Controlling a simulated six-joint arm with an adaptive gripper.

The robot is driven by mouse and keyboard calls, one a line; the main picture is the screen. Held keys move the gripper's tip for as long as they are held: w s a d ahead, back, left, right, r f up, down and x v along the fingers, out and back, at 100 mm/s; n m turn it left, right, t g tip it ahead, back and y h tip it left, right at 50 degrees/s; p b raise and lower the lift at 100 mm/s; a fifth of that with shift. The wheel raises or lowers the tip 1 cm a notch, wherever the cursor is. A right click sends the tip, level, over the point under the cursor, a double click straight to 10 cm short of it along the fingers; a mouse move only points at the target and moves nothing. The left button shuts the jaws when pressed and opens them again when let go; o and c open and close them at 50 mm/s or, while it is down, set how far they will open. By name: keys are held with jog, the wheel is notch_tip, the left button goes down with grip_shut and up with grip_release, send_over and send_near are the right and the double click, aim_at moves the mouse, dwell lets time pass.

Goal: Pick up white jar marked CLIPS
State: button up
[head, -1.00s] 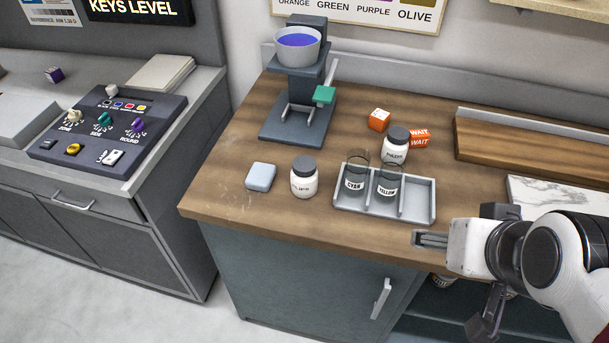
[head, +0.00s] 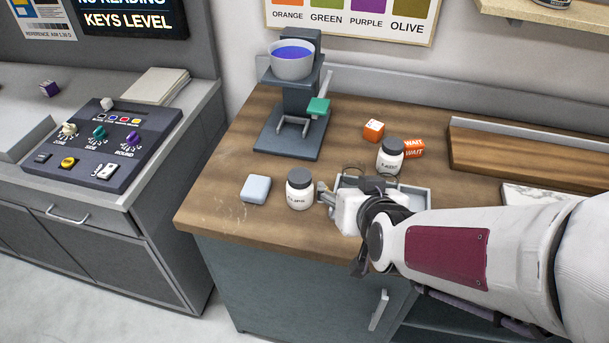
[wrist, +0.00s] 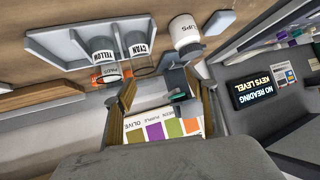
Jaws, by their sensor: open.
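The white jar marked CLIPS (head: 300,194), with a dark grey lid, stands upright on the wooden counter, left of the divided tray. In the wrist view the jar (wrist: 186,34) is at the top, near the right finger, with only part of its label readable. My gripper (head: 326,194) is just right of the jar in the head view, low over the counter and in front of the tray. In the wrist view my gripper (wrist: 165,92) is open, with nothing between its fingers.
The grey tray (head: 421,196) holds the CYAN (wrist: 137,40) and YELLOW glass containers close by my gripper. A second white jar (head: 390,158) stands behind. A pale blue block (head: 256,189) lies left of the CLIPS jar. A dark stand (head: 290,140) is at the back.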

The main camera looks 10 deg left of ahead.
aim_at(301, 185)
jog(key=shift+w+a+f+n+t+y, duration=0.25)
jog(key=shift+a+f+t, duration=0.4)
jog(key=shift+a, duration=0.8)
jog(key=shift+w+a+f+n+t+y, duration=0.2)
jog(key=shift+a+f, duration=0.8)
jog(key=shift+a, duration=0.4)
jog(key=shift+w+a+f+n+t+y, duration=0.2)
jog(key=shift+a+f+t, duration=0.45)
jog(key=shift+a, duration=0.8)
jog(key=shift+f+h, duration=0.2)
jog(key=shift+h, duration=0.05)
jog(key=shift+x, duration=1.25)
jog(key=shift+x, duration=2.6)
jog(key=shift+c, duration=0.4)
jog(key=shift+g, duration=0.3)
jog(key=c, duration=1.2)
